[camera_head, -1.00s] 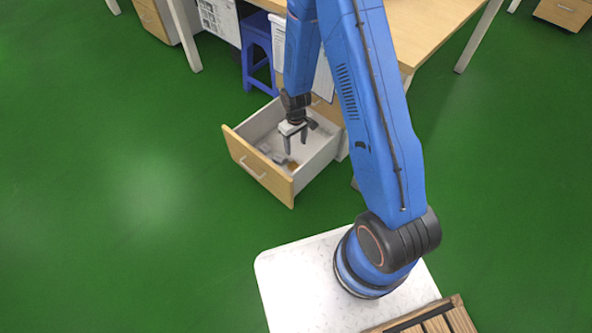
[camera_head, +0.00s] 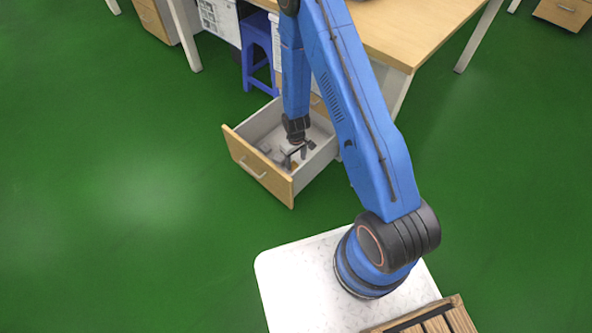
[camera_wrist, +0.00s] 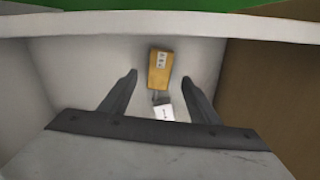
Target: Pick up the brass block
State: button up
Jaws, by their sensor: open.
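The brass block (camera_wrist: 161,69) is a small golden box with a pale marked label. In the wrist view it lies on the light drawer floor, just beyond and between my open fingers. My gripper (camera_wrist: 158,88) is open and empty, with one dark finger on each side. In the head view my gripper (camera_head: 294,160) is down inside the open drawer (camera_head: 260,175). The block cannot be made out there behind the gripper.
A white-labelled item (camera_wrist: 164,111) with a dark end lies between the fingers, close to the block. The drawer walls stand close around the gripper. A desk (camera_head: 415,30) and a blue stool (camera_head: 258,45) are behind the drawer.

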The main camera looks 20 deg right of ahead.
aim_at(296, 166)
jog(key=shift+f, duration=2.6)
grip_shut()
